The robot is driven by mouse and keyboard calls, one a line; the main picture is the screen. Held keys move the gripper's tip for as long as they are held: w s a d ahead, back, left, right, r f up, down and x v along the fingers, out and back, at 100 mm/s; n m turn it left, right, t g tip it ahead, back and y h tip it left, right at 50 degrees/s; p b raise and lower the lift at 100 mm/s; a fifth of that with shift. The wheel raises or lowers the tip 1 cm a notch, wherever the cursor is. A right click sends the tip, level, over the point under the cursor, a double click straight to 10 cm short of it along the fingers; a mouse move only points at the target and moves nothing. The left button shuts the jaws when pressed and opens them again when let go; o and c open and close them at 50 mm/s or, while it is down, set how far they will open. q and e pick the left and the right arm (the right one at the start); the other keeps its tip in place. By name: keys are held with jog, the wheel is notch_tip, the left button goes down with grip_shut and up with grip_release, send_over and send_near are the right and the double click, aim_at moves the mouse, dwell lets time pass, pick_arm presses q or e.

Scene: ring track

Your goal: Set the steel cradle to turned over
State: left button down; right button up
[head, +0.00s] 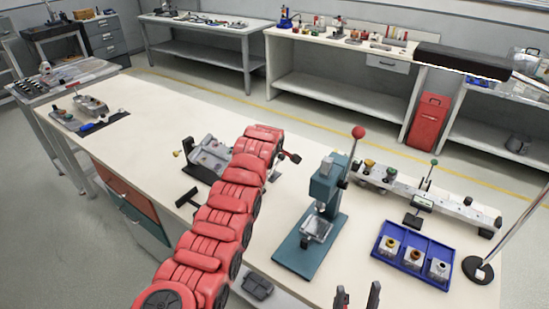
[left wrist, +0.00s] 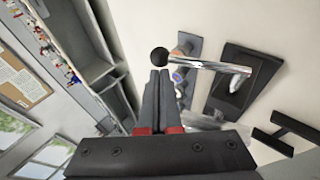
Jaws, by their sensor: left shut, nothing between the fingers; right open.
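The steel cradle (head: 210,152) is a grey metal block on a dark base on the near table, partly hidden by my red left arm. In the left wrist view its dark base (left wrist: 222,98) shows, with a bright steel bar (left wrist: 200,65) ending in a black ball (left wrist: 160,57). My left gripper (left wrist: 164,72) is shut and empty, its tips close to the ball. I cannot tell whether they touch. In the head view this gripper is mostly hidden by its arm. My right gripper (head: 357,297) is open and empty at the bottom edge, away from the cradle.
A teal press (head: 322,190) with a red knob stands right of the cradle. A blue tray (head: 414,262) and a long grey rail (head: 440,200) lie farther right. A black T-shaped piece (head: 188,198) lies near the cradle.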

pick_arm(q)
jog(key=shift+w+d+f+b, duration=0.3)
jog(key=shift+f+b, duration=0.3)
jog(key=shift+b, duration=0.55)
jog(key=shift+w+d+f+b, duration=0.2)
jog(key=shift+w+f+b, duration=0.3)
jog(key=shift+b, duration=0.6)
jog(key=shift+s, duration=0.15)
